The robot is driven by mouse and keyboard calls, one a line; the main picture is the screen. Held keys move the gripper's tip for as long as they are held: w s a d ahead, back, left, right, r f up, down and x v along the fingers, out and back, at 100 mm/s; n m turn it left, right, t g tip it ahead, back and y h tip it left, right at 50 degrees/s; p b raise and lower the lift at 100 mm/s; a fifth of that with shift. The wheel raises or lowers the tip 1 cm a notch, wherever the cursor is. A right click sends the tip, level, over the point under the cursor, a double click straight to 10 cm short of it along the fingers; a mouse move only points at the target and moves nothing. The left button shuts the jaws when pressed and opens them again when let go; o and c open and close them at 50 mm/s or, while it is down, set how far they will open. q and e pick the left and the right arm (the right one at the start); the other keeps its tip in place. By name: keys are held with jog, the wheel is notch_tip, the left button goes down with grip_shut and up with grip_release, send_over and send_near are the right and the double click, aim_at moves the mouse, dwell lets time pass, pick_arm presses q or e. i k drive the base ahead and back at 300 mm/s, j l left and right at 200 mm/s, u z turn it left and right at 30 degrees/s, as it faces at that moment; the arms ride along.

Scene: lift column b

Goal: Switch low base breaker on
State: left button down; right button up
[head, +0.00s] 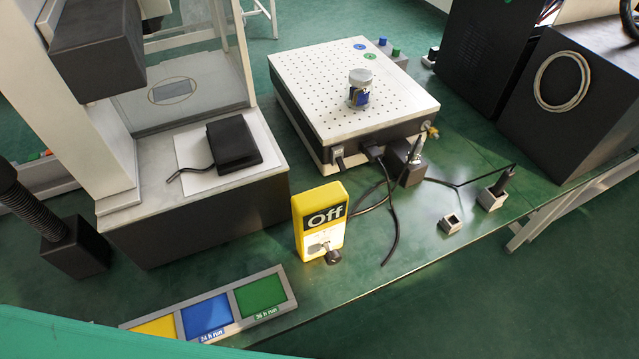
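A yellow upright box (321,220) with a dark label reading "Off" stands on the green bench, near its front edge. A small metal toggle or key-like part and a dark knob show at its lower front. Behind it is a low platform (355,85) with a perforated white top and a dark base. Neither gripper is in view.
A tray with yellow, blue and green panels (289,286) lies at the front left. A glass-walled instrument with a black pad (233,143) stands left. Loose black cables (391,215) lie right of the yellow box. Small grey holders (450,223) and dark cabinets (575,105) are at right.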

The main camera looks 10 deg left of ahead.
aim_at(341, 162)
jog(key=k+l, duration=0.15)
jog(key=l, duration=0.25)
jog(key=k+l, duration=0.1)
jog(key=l, duration=0.3)
jog(key=k+l, duration=0.1)
jog(key=l, duration=0.3)
jog(key=k+l, duration=0.15)
jog(key=l, duration=0.3)
jog(key=k+l, duration=0.15)
jog(key=l, duration=0.25)
jog(key=k+l, duration=0.1)
jog(key=l, duration=0.3)
